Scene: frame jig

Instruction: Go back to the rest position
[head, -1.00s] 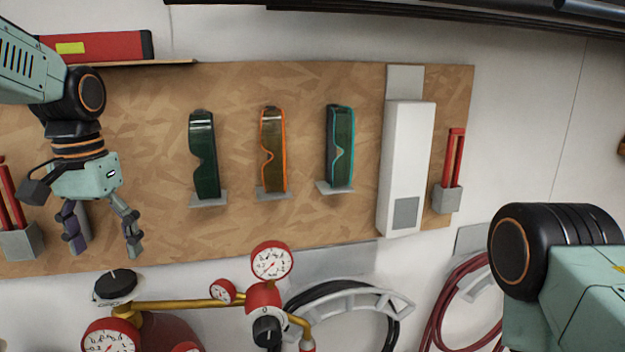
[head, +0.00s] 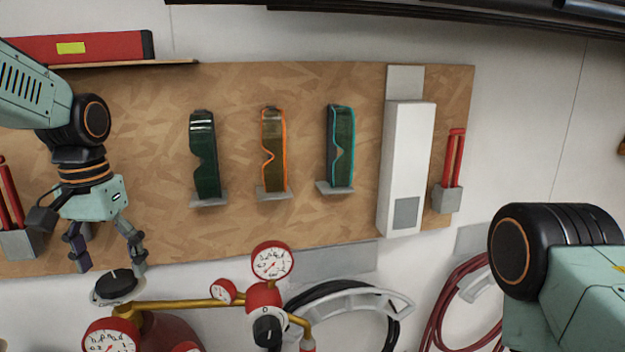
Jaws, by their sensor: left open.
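My left gripper (head: 109,265) hangs fingers down at the left of the head view, in front of the wooden board. Its fingers are spread and nothing is between them. Its fingertips show just above and around a black knob (head: 117,284) in the picture; I cannot tell whether they touch it. Part of my right arm (head: 560,265) shows at the lower right, but its gripper is out of view.
The board (head: 330,85) holds dark green goggles (head: 204,155), orange-rimmed goggles (head: 273,150), teal-rimmed goggles (head: 341,147) and a white box (head: 408,165). Red gauges (head: 271,262) on brass pipe stand below. A red case (head: 100,46) lies on a shelf at upper left.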

